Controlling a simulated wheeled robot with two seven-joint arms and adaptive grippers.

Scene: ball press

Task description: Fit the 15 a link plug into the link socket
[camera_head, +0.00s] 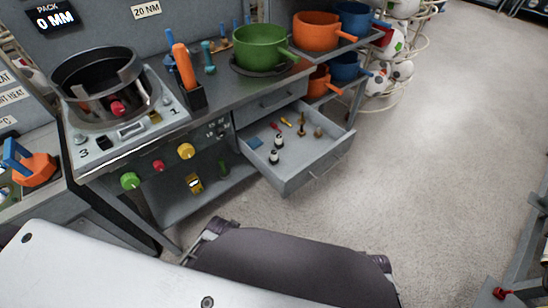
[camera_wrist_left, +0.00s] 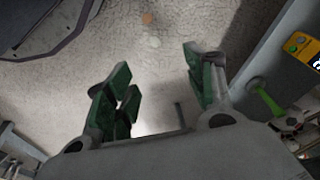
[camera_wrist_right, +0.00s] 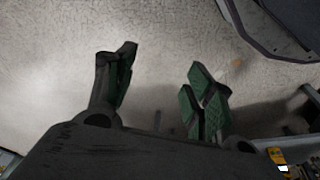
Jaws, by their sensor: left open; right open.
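The open drawer (camera_head: 331,150) in the head view holds several small parts. Two dark, pale-topped pieces (camera_head: 278,142) stand near its left side, two brass-coloured pieces (camera_head: 302,130) stand farther right, and small yellow (camera_head: 285,121) and red (camera_head: 273,126) pieces lie at the back. I cannot tell which, if any, is the 15 A link plug. The link socket is too small to identify on the press panel (camera_head: 125,133). My left gripper (camera_wrist_left: 158,92) is open and empty above the floor. My right gripper (camera_wrist_right: 160,90) is also open and empty above the floor. Neither shows in the head view.
Green (camera_head: 261,45) and orange (camera_head: 316,32) pans stand on the bench and shelf. Knobs (camera_head: 186,151) and a yellow device (camera_head: 194,184) are on the bench front.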

